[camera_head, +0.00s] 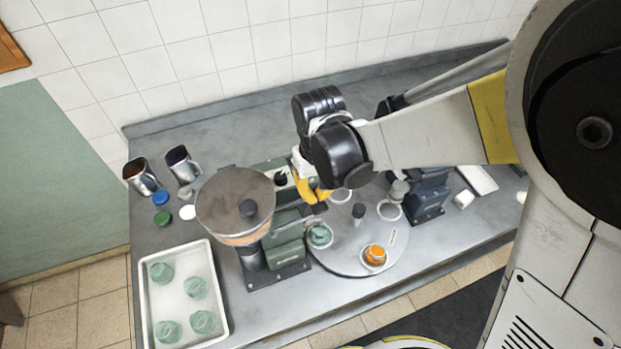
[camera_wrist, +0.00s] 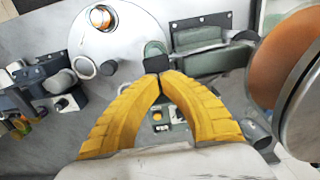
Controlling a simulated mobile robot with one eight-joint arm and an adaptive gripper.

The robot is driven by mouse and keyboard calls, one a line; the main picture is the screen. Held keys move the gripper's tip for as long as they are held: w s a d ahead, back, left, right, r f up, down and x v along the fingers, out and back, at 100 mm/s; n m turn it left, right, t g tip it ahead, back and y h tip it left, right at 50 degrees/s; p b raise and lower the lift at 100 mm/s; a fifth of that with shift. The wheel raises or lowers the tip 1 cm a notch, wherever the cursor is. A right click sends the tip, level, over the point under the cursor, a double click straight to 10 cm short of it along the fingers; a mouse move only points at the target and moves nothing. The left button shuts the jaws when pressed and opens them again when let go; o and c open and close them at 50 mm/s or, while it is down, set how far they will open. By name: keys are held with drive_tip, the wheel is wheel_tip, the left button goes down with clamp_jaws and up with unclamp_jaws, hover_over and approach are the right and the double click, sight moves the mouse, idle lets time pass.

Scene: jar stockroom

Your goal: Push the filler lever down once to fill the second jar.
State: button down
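The filler is a green machine (camera_head: 285,245) with a round hopper (camera_head: 235,205) on its left. The dark end of its lever (camera_wrist: 156,64) shows right at my fingertips in the wrist view; I cannot tell whether they touch. My gripper (camera_head: 318,195) has yellow fingers, shut with the tips together and nothing visible between them. It is above the filler's right side. A greenish jar (camera_head: 320,235) stands on the round turntable (camera_head: 345,262) beside the filler; its contents are unclear. Another jar (camera_head: 375,255), filled orange, stands at the turntable's front.
A white tray (camera_head: 222,310) with several greenish jars lies at the left. Blue (camera_head: 160,198), green (camera_head: 163,217) and white (camera_head: 187,212) lids and two metal pitchers (camera_head: 183,165) are behind it. A dark machine (camera_head: 430,190) stands right of the turntable. The tiled wall bounds the back.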

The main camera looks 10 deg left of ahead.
drive_tip(key=shift+f+b, duration=0.45)
drive_tip(key=shift+f, duration=0.2)
drive_tip(key=shift+w+d+f+b, duration=0.1)
drive_tip(key=shift+f+b, duration=1.05)
drive_tip(key=shift+f, duration=0.1)
drive_tip(key=shift+d+f+b, duration=0.1)
drive_tip(key=shift+f+b, duration=1)
drive_tip(key=shift+f, duration=0.15)
drive_tip(key=shift+r, duration=0.25)
drive_tip(key=shift+r+p, duration=2.9)
drive_tip(key=shift+r, duration=1.05)
wheel_tip(320, 180, up, 5)
drive_tip(key=p, duration=0.3)
drive_tip(key=shift+r, duration=0.1)
